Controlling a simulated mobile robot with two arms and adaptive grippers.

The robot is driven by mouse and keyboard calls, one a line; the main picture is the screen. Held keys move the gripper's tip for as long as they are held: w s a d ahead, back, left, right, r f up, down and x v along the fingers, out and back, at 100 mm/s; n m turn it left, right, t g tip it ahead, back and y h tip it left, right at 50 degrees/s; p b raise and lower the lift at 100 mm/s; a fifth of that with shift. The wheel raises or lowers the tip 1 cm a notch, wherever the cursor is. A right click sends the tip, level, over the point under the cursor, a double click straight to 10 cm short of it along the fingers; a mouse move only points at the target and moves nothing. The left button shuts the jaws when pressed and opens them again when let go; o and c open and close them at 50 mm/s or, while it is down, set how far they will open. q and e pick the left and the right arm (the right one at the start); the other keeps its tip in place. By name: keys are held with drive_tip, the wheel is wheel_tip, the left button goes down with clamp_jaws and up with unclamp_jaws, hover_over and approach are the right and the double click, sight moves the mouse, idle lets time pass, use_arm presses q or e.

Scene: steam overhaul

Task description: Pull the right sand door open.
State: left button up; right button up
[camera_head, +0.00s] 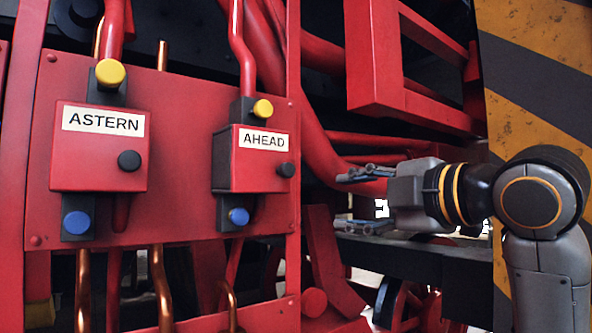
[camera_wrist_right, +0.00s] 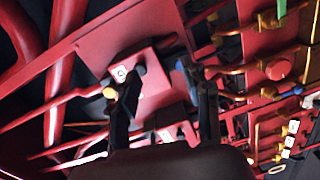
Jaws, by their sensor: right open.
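Two red boxes with white labels sit on a red panel (camera_head: 180,222) in the head view. The right box, labelled AHEAD (camera_head: 258,170), has a dark round knob (camera_head: 286,170) at the right of its front. Its front looks closed. The left box, labelled ASTERN (camera_head: 80,175), has a similar dark knob (camera_head: 129,160). My right gripper (camera_head: 348,202) points left, its fingers apart and empty, right of the AHEAD knob and not touching it. In the right wrist view, the open fingers (camera_wrist_right: 165,100) flank a red box with a white label (camera_wrist_right: 120,73). My left gripper is not seen.
Yellow knobs (camera_head: 110,73) stand above the boxes and blue knobs (camera_head: 76,222) below them. Red pipes and copper pipes (camera_head: 160,285) run around the panel. A red frame (camera_head: 372,60) stands above my right gripper, and a striped yellow-black surface (camera_head: 540,60) rises behind my arm.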

drive_tip(key=n, duration=0.2)
approach(290, 170)
drive_tip(key=shift+y, duration=0.4)
drive_tip(key=p+x, duration=0.5)
drive_tip(key=x, duration=0.3)
drive_tip(key=shift+d+f+p, duration=0.1)
drive_tip(key=shift+p, duration=0.2)
drive_tip(key=shift+w+a+f, duration=0.15)
drive_tip(key=shift+w+a, duration=0.15)
drive_tip(key=shift+w, duration=0.25)
clamp_jaws()
